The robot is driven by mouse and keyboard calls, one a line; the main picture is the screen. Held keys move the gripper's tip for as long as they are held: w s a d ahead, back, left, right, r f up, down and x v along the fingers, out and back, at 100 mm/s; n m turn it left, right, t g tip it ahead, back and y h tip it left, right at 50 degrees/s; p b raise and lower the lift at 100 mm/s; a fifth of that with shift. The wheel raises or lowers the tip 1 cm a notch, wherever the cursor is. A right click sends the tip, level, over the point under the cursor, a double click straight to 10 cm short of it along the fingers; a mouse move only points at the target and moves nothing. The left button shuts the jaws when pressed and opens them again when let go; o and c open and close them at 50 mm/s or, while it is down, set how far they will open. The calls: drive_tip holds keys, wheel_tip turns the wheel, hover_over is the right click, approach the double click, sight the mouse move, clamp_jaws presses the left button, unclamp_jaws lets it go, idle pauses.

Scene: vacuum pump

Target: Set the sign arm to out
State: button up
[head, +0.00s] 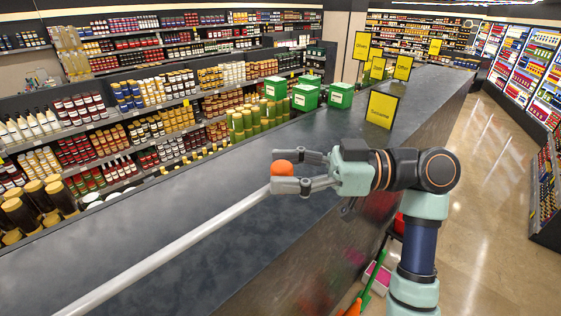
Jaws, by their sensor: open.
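A long pale grey rod (170,254), which looks like the sign arm, runs from the bottom left edge diagonally over the dark counter. An orange rounded knob (282,168) shows at its far right end. My gripper (279,170) reaches in from the right, its fingers pointing left. The fingers are open, one on the far side of the knob and one on the near side, which overlaps the rod's end. I cannot tell whether either finger touches the knob. The rod's other end is out of view.
The dark counter top (150,225) is broad and mostly clear. Green boxes (306,96) and yellow signs (382,109) stand farther along it. Stocked shelves (110,120) line the left.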

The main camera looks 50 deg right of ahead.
drive_tip(key=shift+w+a, duration=0.2)
drive_tip(key=shift+w, duration=0.1)
drive_tip(key=shift+c, duration=0.3)
clamp_jaws()
